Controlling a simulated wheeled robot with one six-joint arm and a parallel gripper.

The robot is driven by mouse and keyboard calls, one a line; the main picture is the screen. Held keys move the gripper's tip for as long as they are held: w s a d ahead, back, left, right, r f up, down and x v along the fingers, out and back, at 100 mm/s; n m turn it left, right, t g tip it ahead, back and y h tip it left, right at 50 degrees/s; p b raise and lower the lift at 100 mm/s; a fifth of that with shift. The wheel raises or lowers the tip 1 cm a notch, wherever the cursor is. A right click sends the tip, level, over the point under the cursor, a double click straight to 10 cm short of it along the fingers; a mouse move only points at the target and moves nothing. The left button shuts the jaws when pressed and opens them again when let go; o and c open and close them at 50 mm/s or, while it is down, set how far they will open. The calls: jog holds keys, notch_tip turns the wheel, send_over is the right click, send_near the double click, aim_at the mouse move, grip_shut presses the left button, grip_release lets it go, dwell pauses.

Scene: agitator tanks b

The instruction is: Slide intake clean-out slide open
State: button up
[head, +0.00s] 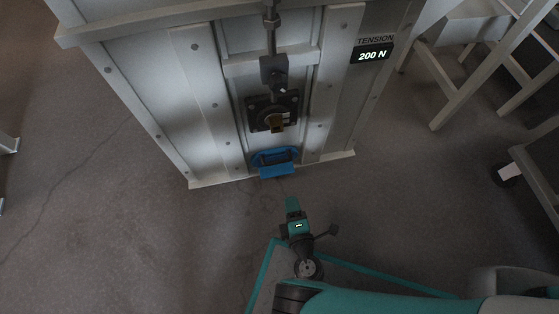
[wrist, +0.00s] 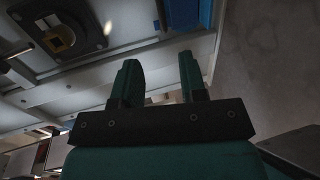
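A blue handle-like part (head: 276,162), which I take to be the clean-out slide or its grip, sits low on the front of a pale metal housing (head: 180,95). In the wrist view blue parts (wrist: 180,15) show at the top edge, cut off by the frame. My gripper (head: 292,203) is in front of and below the blue part in the head view, apart from it. In the wrist view the two teal fingers of my gripper (wrist: 158,65) stand apart with nothing between them.
A black square flange (head: 272,112) with a brass-coloured centre is above the blue part, below a vertical rod (head: 271,40). A tension display (head: 372,54) reads 200 N. Metal frame legs (head: 455,90) stand at right.

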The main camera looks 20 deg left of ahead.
aim_at(279, 161)
jog(key=b+x, duration=1.1)
jog(key=x, duration=0.5)
jog(key=shift+w+f, duration=0.1)
jog(key=shift+f, duration=0.05)
jog(key=shift+w+a, duration=0.25)
jog(key=shift+w, duration=0.15)
grip_shut()
